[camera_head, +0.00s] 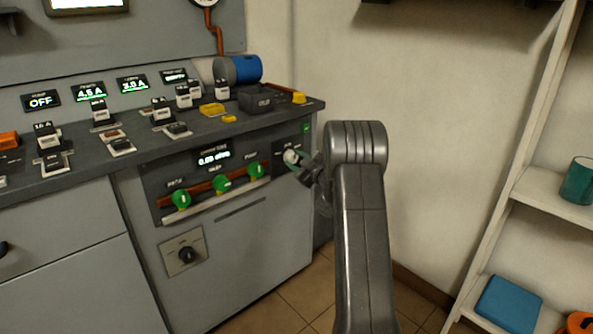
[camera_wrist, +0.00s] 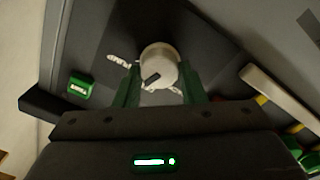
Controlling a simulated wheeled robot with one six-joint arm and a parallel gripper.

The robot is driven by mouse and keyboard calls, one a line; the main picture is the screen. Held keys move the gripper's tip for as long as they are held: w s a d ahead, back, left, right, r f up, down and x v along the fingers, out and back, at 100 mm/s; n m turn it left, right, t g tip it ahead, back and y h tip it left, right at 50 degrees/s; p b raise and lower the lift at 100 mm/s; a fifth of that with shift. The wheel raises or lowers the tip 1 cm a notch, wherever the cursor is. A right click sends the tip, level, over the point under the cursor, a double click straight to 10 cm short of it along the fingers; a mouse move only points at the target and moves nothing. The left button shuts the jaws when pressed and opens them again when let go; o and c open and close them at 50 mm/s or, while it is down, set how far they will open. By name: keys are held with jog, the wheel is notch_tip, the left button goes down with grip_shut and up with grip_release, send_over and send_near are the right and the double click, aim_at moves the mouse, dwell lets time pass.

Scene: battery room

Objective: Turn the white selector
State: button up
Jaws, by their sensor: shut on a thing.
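The white selector (camera_wrist: 160,62) is a round knob with a dark pointer mark on a dark panel. It fills the space between the two green fingers of my gripper (camera_wrist: 160,88) in the wrist view. My gripper is shut on it. In the head view the selector (camera_head: 291,156) shows as a small pale knob at the right end of the front panel, with my gripper (camera_head: 299,163) against it. Part of the knob's label is hidden behind the knob.
Green valve knobs (camera_head: 222,183) line the panel left of the selector. A black rotary switch (camera_head: 186,254) sits lower on the cabinet. The worktop (camera_head: 290,112) overhangs above the panel. A shelf unit (camera_head: 545,190) stands at the right, with a wall between.

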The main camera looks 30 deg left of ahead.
jog(key=shift+f+n+b, duration=0.1)
jog(key=shift+n+b, duration=1.55)
jog(key=shift+n, duration=0.25)
jog(key=o, duration=1)
jog(key=shift+s+d, duration=0.1)
jog(key=p+v, duration=0.3)
jog(key=v, duration=1)
jog(key=shift+d, duration=0.35)
jog(key=shift+a, duration=0.1)
